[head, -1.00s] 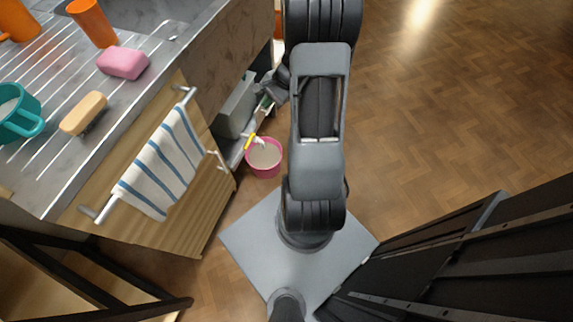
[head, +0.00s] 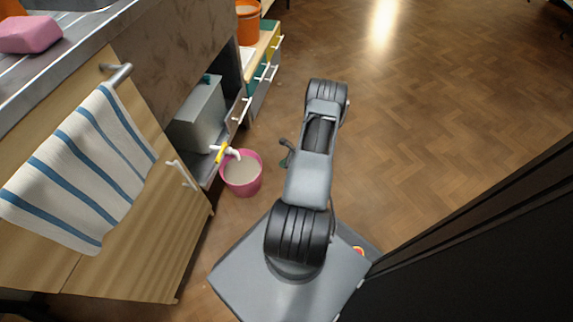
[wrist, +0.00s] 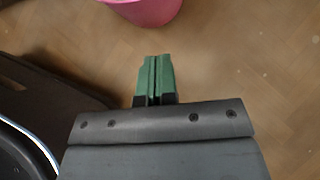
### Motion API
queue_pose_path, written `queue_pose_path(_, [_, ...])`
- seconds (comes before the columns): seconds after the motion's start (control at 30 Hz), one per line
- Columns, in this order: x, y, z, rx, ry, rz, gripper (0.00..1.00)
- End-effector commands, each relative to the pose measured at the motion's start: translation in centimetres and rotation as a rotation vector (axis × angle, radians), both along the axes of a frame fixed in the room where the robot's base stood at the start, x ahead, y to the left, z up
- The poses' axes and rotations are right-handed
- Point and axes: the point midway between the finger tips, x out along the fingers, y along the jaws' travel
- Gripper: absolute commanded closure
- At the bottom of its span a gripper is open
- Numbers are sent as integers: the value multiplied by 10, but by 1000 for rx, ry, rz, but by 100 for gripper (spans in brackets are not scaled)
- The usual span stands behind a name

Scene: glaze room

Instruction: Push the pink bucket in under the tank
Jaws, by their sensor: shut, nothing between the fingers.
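The pink bucket (head: 242,176) stands upright on the floor, below a tap with a yellow part (head: 222,152), in front of the open bay under the counter. The bucket looks pale inside. The grey tank (head: 199,115) sits in that bay. In the wrist view the bucket (wrist: 147,10) shows only in part, at the top edge. My gripper (wrist: 155,80) has its green fingers together and empty, pointing toward the bucket with bare floor between them. In the head view my gripper (head: 284,163) is small and mostly hidden by my arm, to the right of the bucket.
A striped towel (head: 85,170) hangs on the cabinet at left. An orange bucket (head: 248,24) stands on drawers (head: 262,75) further back. A dark rack (head: 480,230) stands at right. Open wooden floor (head: 430,110) lies to the right of my arm.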

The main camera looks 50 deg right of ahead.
Motion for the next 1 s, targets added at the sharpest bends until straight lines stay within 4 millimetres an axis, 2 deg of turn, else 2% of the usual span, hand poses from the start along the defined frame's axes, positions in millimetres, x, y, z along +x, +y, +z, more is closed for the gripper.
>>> queue_pose_path(0.03, [7,4,-13,0,0,4,100])
queue_pose_path(0.3, [37,20,-43,-3,0,4,100])
queue_pose_path(0.6, [64,35,-39,-2,0,4,100])
queue_pose_path(1.0, [69,37,-38,-2,0,1,100])
